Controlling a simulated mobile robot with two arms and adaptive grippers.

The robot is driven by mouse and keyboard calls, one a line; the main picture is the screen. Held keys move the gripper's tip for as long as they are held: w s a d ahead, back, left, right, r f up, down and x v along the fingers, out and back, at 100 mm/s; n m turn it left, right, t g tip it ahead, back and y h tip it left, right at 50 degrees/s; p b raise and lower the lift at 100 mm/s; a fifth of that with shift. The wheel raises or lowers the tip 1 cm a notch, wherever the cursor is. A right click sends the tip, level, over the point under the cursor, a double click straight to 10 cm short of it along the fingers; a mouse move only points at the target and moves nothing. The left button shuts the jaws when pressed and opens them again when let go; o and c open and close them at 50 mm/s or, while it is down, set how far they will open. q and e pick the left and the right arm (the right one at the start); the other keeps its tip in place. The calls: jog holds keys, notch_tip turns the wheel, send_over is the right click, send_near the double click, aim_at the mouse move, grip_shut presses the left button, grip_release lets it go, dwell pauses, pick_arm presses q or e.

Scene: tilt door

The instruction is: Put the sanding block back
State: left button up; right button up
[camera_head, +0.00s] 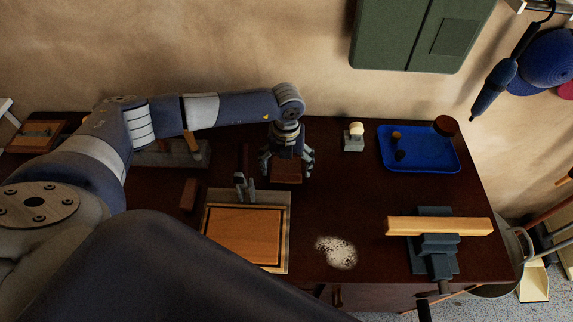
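A small brown wooden block (287,173), which could be the sanding block, is on the dark workbench (350,195) near the wall. My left gripper (287,165) reaches down over it from above, with its fingers spread on both sides of the block. The fingers look apart from the block's sides, but the contact is too small to be sure. Another reddish-brown block (188,194) stands further left on the bench. My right gripper is not in view.
A framed wooden board (242,236) lies in front of the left gripper, with a dark upright tool (243,172) behind it. White powder (336,252) lies right of the board. A vise (436,243) grips a wooden bar. A blue tray (430,160) holds small items.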

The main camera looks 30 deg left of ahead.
aim_at(287, 165)
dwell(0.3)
pick_arm(q)
jog(key=shift+r, duration=0.15)
notch_tip(287, 165, up, 12)
jog(key=b, duration=0.1)
jog(key=shift+b, duration=0.35)
dwell(0.4)
